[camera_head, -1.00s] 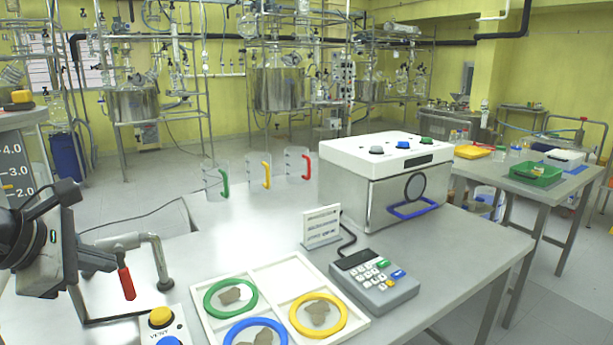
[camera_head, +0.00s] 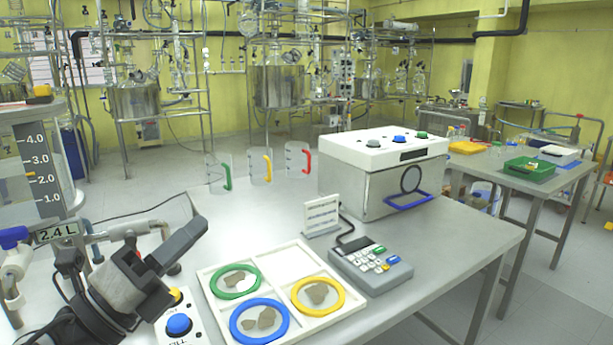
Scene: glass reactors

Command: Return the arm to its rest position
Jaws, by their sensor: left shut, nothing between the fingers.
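My left gripper (camera_head: 190,240) shows at the lower left, over the left end of the metal table (camera_head: 420,295). Its dark fingers are shut with nothing between them and point up and to the right. It is behind the small panel with a yellow and a blue button (camera_head: 179,324), and left of the white tray (camera_head: 207,290). It hides part of the pipe fitting behind it. My right gripper is not in view.
The tray holds green, blue and yellow rings with brown pieces. A keypad device (camera_head: 370,268) and a metal box with white top (camera_head: 365,180) stand right. Three handled clear beakers stand behind. A graduated vessel (camera_head: 40,165) with a 2.4 L display stands left.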

